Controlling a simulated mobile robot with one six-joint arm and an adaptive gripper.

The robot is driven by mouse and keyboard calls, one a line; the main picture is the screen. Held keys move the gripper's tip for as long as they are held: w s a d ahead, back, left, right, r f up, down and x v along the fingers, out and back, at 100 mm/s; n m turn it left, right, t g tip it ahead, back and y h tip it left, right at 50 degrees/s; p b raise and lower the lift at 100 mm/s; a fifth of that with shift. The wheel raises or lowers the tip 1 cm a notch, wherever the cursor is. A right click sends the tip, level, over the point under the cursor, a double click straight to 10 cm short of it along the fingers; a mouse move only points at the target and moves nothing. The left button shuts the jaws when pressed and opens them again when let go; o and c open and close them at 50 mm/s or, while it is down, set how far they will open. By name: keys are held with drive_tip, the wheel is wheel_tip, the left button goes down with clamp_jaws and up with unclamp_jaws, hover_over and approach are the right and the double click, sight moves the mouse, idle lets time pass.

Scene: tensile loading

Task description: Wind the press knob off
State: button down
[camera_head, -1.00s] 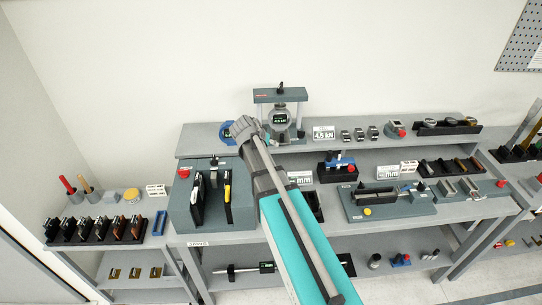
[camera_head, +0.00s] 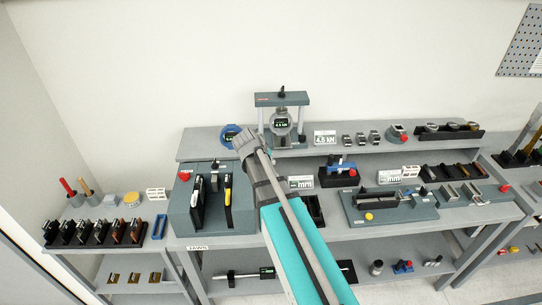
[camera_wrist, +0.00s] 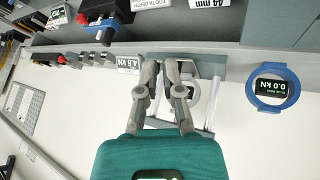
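The press is a dark-topped frame on the upper shelf, with a top beam (camera_head: 296,98), two posts and a round gauge (camera_head: 281,123) reading about 4.5 kN. Its small black press knob (camera_head: 283,91) stands upright on top of the beam. My gripper (camera_head: 241,137) is left of the press and lower than the knob, apart from it. In the wrist view, which is upside down, my fingers (camera_wrist: 161,63) have a narrow gap with nothing seen between them. Part of the press frame (camera_wrist: 217,85) shows behind them there; the knob cannot be seen in that view.
A blue ring gauge (camera_head: 231,132) reading 0.0 kN is close beside my gripper; it shows in the wrist view (camera_wrist: 272,88). A 4.5 kN sign (camera_head: 325,138) stands right of the press. A grey block (camera_head: 186,212) with tools is below. The wall above the press is clear.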

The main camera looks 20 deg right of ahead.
drive_tip(key=s+a+f+n+g+y+b, duration=0.1)
drive_tip(key=s+a+f+n+y+b, duration=0.2)
drive_tip(key=s+a+f, duration=0.2)
drive_tip(key=s+a+f+n+g+y+b, duration=0.2)
drive_tip(key=s+a+f+n+y+b, duration=0.1)
drive_tip(key=s, duration=0.9)
wheel_tip(320, 180, down, 4)
drive_tip(key=a+b, duration=0.1)
drive_tip(key=a, duration=0.1)
drive_tip(key=shift+s+a+r+n+g+b, duration=0.15)
drive_tip(key=shift+s+a+n+g+b, duration=0.15)
drive_tip(key=shift+s, duration=0.15)
